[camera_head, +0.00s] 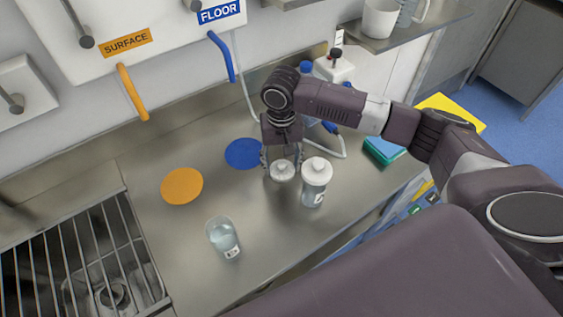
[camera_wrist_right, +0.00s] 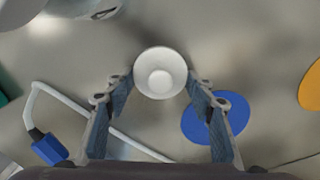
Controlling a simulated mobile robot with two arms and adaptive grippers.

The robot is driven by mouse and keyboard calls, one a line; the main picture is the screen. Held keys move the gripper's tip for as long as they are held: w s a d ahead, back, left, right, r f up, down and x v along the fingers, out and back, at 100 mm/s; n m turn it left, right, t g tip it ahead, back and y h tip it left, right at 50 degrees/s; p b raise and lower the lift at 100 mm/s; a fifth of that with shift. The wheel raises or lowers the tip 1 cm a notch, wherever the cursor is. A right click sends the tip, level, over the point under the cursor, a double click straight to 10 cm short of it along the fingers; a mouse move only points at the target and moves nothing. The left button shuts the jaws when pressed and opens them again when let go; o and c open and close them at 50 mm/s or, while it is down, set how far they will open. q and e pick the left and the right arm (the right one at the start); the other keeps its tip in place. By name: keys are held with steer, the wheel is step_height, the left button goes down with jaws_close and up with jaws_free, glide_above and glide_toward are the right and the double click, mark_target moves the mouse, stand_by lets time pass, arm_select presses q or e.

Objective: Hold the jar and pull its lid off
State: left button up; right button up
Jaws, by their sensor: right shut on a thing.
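My right gripper (camera_head: 281,167) points down over the bench and is shut on a round white lid (camera_head: 283,173) with a small knob on top. In the right wrist view the lid (camera_wrist_right: 160,75) sits between the two fingertips (camera_wrist_right: 160,90). I see no jar body under the lid, and its height above the bench is unclear. A clear jar (camera_head: 222,238) with a small label stands to the left and nearer, its top open, apart from the gripper. My left gripper is not in view.
A white-capped bottle (camera_head: 315,182) stands close right of the right gripper. A blue disc (camera_head: 243,154) and an orange disc (camera_head: 182,186) lie flat on the bench. A sink grate (camera_head: 75,260) is at left, and a white hose (camera_wrist_right: 33,100) lies behind.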

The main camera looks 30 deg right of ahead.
steer(key=shift+f, duration=0.1)
steer(key=o, duration=1.1)
steer(key=shift+s, duration=0.1)
